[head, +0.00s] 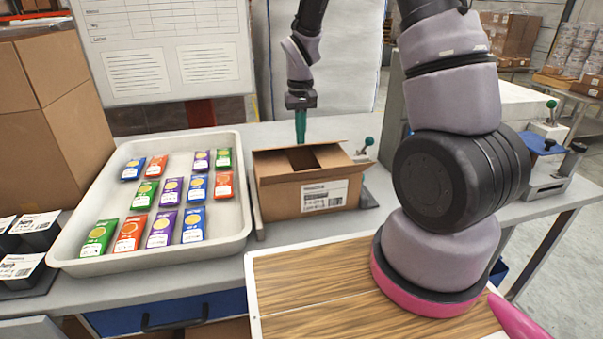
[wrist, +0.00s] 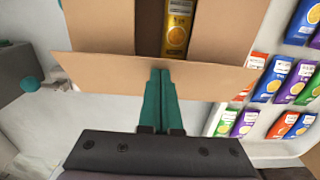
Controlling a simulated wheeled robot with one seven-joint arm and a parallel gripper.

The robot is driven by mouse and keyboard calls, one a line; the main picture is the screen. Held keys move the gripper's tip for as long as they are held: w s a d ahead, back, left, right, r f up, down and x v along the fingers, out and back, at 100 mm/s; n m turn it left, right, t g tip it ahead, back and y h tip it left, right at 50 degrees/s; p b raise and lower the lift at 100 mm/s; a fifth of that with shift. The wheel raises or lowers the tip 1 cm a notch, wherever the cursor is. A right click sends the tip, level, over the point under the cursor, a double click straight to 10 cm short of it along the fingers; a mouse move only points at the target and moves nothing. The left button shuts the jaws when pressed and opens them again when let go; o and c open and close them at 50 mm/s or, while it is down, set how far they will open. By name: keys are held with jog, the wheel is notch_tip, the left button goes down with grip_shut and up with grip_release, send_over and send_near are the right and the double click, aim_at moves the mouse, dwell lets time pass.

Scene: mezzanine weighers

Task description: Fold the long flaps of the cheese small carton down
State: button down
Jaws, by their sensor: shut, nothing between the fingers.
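The small carton (head: 283,196) stands on the bench right of the tray, with a printed label on its near side. Its two short flaps lie folded in, with a gap between them. Through the gap the wrist view shows a yellow pack with an orange fruit picture (wrist: 177,30). A long flap (wrist: 110,72) spreads outward on my gripper's side. My gripper (head: 300,138) is shut and empty, pointing down at the carton's far side. In the wrist view its teal fingers (wrist: 162,72) overlap that flap; contact is unclear. The near long flap's angle is hard to tell.
A white tray (head: 245,190) of several coloured packs stands close left of the carton. Tall brown boxes (head: 50,110) stand farther left. A wooden board (head: 310,290) lies in front.

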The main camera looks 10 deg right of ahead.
jog(key=shift+s+f, duration=0.3)
jog(key=shift+f, duration=0.25)
jog(key=shift+s+f, duration=0.3)
jog(key=shift+f, duration=0.75)
jog(key=shift+r, duration=0.15)
notch_tip(320, 180, up, 9)
jog(key=shift+f, duration=0.1)
